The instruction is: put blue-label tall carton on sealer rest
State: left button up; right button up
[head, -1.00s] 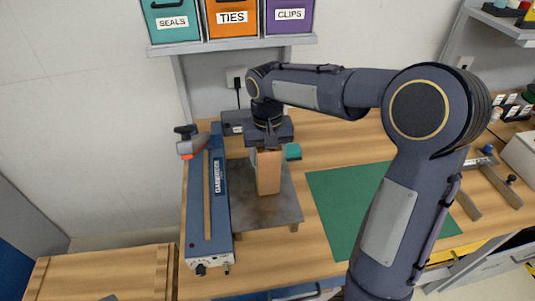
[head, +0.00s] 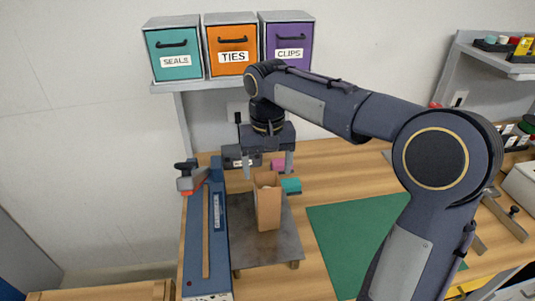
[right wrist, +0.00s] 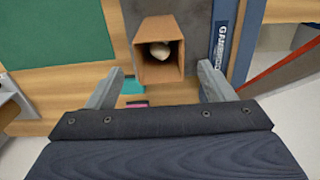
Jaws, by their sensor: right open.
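A tall brown carton (head: 268,208) stands upright on the grey metal plate of the sealer rest (head: 286,246), beside the blue sealer (head: 219,250). No blue label shows on the faces in view. In the right wrist view the carton (right wrist: 160,72) has an open top with a pale, rounded item inside. My right gripper (head: 268,173) is open above the carton, its fingers apart and clear of the sides. It also shows in the right wrist view (right wrist: 160,68), with nothing between the fingers. My left gripper is out of view.
A teal item (head: 291,186) and a pink item (head: 277,164) lie behind the carton. A green mat (head: 350,240) covers the bench to the right. Bins labelled SEALS, TIES and CLIPS (head: 286,45) stand on a shelf at the back.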

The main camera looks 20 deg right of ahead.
jog(key=s+d+r+n+t+y, duration=0.1)
jog(key=s+d+t+y, duration=0.1)
jog(key=s, duration=1)
jog(key=s+a+f+t+y, duration=0.1)
jog(key=s+a+f+t, duration=0.2)
jog(key=s+f, duration=0.4)
jog(key=s, duration=0.3)
jog(key=shift+s+a+f+t+y, duration=0.25)
jog(key=shift+a+f+t+y, duration=0.05)
jog(key=shift+f+y, duration=0.1)
